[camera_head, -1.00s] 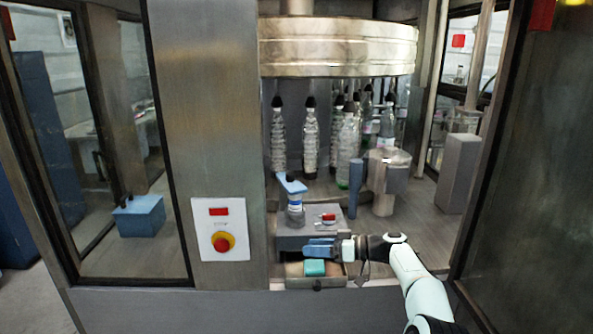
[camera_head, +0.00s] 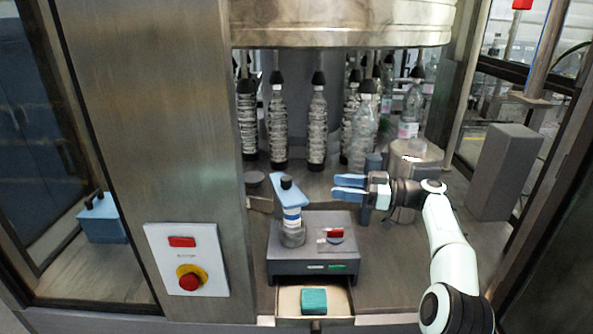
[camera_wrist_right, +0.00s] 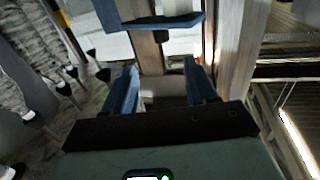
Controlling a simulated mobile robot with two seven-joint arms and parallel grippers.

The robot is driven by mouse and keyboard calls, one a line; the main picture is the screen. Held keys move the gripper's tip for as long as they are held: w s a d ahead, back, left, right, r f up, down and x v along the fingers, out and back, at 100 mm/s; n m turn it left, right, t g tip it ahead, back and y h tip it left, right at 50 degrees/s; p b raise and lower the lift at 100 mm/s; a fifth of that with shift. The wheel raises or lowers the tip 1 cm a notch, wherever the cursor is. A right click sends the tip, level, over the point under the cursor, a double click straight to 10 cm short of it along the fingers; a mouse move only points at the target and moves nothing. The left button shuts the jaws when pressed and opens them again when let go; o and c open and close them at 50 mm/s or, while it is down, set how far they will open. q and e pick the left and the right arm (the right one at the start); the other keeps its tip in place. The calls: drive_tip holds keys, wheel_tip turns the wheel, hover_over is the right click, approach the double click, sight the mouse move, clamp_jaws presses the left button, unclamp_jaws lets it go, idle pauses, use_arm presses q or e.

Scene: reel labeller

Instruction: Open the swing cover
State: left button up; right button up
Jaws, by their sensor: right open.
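The blue swing cover (camera_head: 290,190) with a dark knob sits on top of a short post with a white-and-blue labelled body (camera_head: 291,216). The post stands on the left of a grey box (camera_head: 312,266). The cover also shows as a blue bar across the top of the right wrist view (camera_wrist_right: 160,22). My right gripper (camera_head: 348,187) has blue fingers. It is open and empty, to the right of the cover at about its height in the picture, with its fingers pointing left at it. A gap separates them. My left gripper is not in view.
The box has a red button (camera_head: 336,233) and an open drawer (camera_head: 284,302) holding a teal block (camera_head: 314,301). Several bottles (camera_head: 317,125) hang behind under a metal drum (camera_head: 345,22). A grey block (camera_head: 503,172) stands right. A steel column (camera_head: 160,130) bounds the left.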

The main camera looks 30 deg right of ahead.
sight(292, 188)
drive_tip(key=x, duration=0.4)
drive_tip(key=p+x, duration=0.1)
drive_tip(key=x, duration=0.7)
drive_tip(key=shift+s+a+r+p, duration=0.1)
drive_tip(key=shift+a+r+p, duration=0.1)
drive_tip(key=shift+r+p, duration=0.1)
drive_tip(key=shift+w+a+f, duration=0.1)
drive_tip(key=shift+w+a, duration=0.3)
drive_tip(key=shift+w, duration=0.05)
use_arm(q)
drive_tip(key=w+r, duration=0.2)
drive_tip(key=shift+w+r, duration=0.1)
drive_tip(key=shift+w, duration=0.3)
use_arm(e)
drive_tip(key=shift+s, duration=0.1)
clamp_jaws()
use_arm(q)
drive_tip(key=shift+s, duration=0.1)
